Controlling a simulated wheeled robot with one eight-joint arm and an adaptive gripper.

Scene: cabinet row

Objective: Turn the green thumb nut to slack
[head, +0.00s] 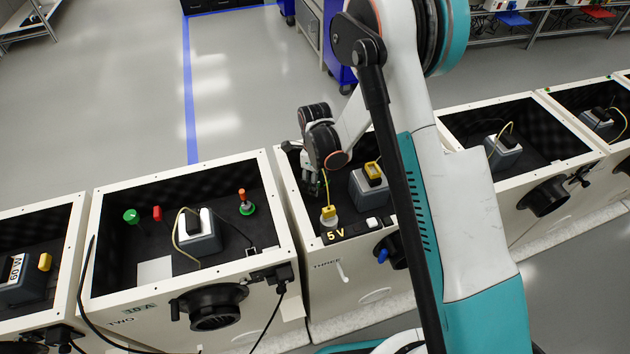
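A green round knob (131,216) that looks like the thumb nut stands at the left inside the open box marked TWO (187,277). Another green piece (247,209) sits at the foot of an orange-topped post (242,194) at that box's right; I cannot tell which is the thumb nut. My gripper (311,182) is over the left part of the box marked THREE (342,288), to the right of both green pieces and apart from them. It is near a yellow cable and a yellow plug (328,213). Its fingers are small and dark, so their opening is unclear.
In box TWO, a red piece (157,213) stands beside the green knob, and a grey block (198,236) with a looped cable sits mid-box. Box THREE holds another grey block (368,190) with a yellow top. White box walls divide the row. My arm hides part of box THREE.

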